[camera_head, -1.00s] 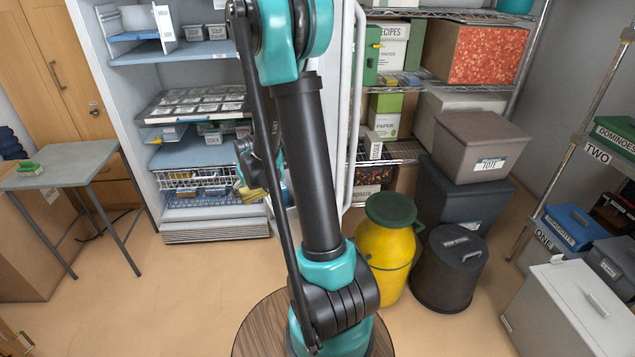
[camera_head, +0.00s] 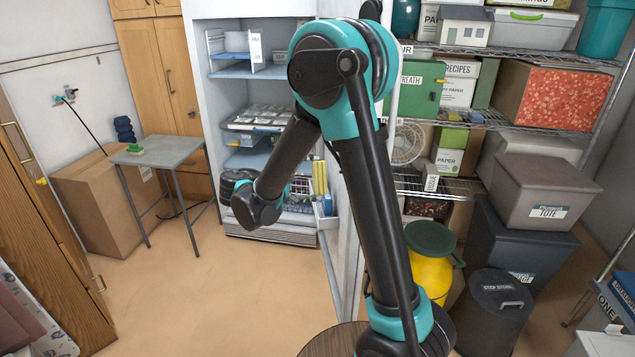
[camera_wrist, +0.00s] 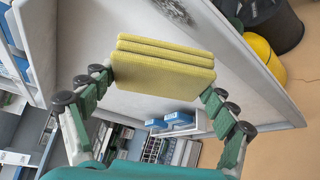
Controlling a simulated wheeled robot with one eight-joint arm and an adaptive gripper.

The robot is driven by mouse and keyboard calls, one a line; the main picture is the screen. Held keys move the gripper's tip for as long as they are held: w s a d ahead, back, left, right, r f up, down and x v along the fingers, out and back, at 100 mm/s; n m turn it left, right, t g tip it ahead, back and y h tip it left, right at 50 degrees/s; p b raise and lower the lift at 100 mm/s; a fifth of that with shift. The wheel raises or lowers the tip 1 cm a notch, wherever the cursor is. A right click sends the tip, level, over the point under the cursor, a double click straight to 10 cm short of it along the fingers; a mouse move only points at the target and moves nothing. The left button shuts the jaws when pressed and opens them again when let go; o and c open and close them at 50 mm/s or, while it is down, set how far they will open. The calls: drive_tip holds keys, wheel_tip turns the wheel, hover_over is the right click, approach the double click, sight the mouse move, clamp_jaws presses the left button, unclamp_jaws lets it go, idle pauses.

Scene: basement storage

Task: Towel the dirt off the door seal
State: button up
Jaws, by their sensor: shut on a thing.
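A folded yellow towel (camera_wrist: 165,65) is held between the fingers of my gripper (camera_wrist: 160,85) in the wrist view. Its layered edge also shows beside the open fridge door in the head view (camera_head: 320,178). The fridge door (camera_head: 345,215) stands open, seen nearly edge-on. In the wrist view its pale inner face lies beyond the towel, with a grey seal strip (camera_wrist: 250,55) along its border. A dark, speckled dirt smudge (camera_wrist: 175,10) shows near the top of the wrist view, apart from the towel there. In the head view my forearm hides most of my gripper.
The fridge (camera_head: 215,130) has stocked shelves left of the door. A wire rack (camera_head: 460,185) with boxes stands right. A yellow bin (camera_head: 430,270) and a black bin (camera_head: 495,305) stand near the door. A small table (camera_head: 160,150) is left; floor between is clear.

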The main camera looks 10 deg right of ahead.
drive_tip(key=shift+d, duration=2.9)
drive_tip(key=shift+w+d, duration=0.1)
drive_tip(key=shift+d, duration=0.9)
drive_tip(key=s+r, duration=0.4)
drive_tip(key=shift+d, duration=0.35)
idle(1.0)
